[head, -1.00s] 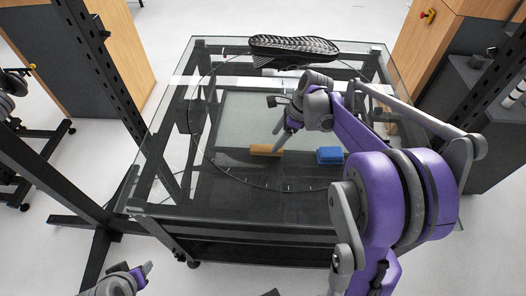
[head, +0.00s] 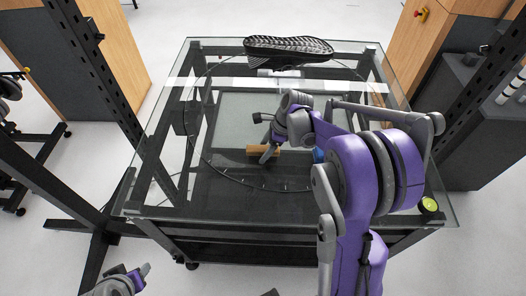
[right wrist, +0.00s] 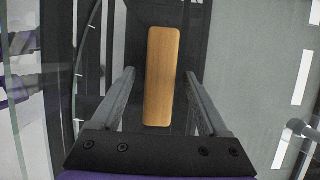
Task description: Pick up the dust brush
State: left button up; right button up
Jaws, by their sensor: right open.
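The dust brush seems to be the piece with the tan wooden top (head: 257,150) lying on the glass table; its bristles are not visible. In the right wrist view the wooden piece (right wrist: 162,78) lies lengthwise between the two fingers. My right gripper (head: 267,155) is over it in the head view, partly covering its right end. The right wrist view shows the right gripper (right wrist: 160,100) open, with a gap on both sides of the wood. My left gripper (head: 139,273) is at the lower left, away from the table; its jaw opening is unclear.
The glass table (head: 150,205) has a round turntable outline. A blue block (head: 318,154) is mostly hidden behind my right arm. A yellow-green round item (head: 428,205) is at the right edge. The front glass is mostly clear.

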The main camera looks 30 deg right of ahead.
jog(key=shift+f, duration=0.25)
dwell(0.5)
grip_shut()
